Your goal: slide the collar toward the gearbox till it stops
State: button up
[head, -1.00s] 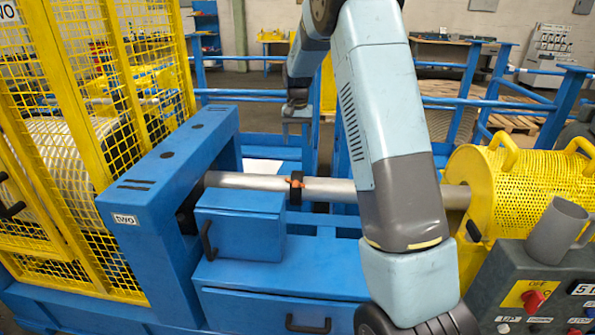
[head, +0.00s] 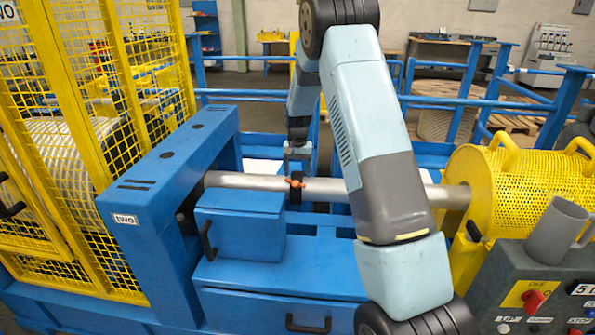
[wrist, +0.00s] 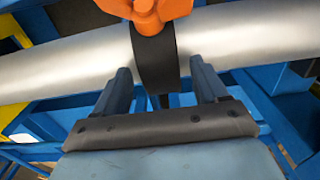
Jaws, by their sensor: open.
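A dark collar (head: 295,196) with an orange part (head: 290,182) on it sits around a silver shaft (head: 245,181), between a blue housing and a yellow perforated guard. In the wrist view the collar (wrist: 154,62) is a black band, with the orange part (wrist: 150,12) at its top. My gripper (head: 297,160) is at the collar from the far side of the shaft. In the wrist view my gripper (wrist: 161,68) is open, one finger on each side of the collar, with gaps visible. Which housing is the gearbox is not labelled.
The blue housing (head: 175,160) marked "two" stands at the shaft's left end; the yellow guard (head: 520,185) covers its right end. A blue box (head: 240,225) stands in front of the shaft. A grey mug (head: 556,232) stands on the control panel at right.

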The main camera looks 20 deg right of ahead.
grip_shut()
dwell(0.8)
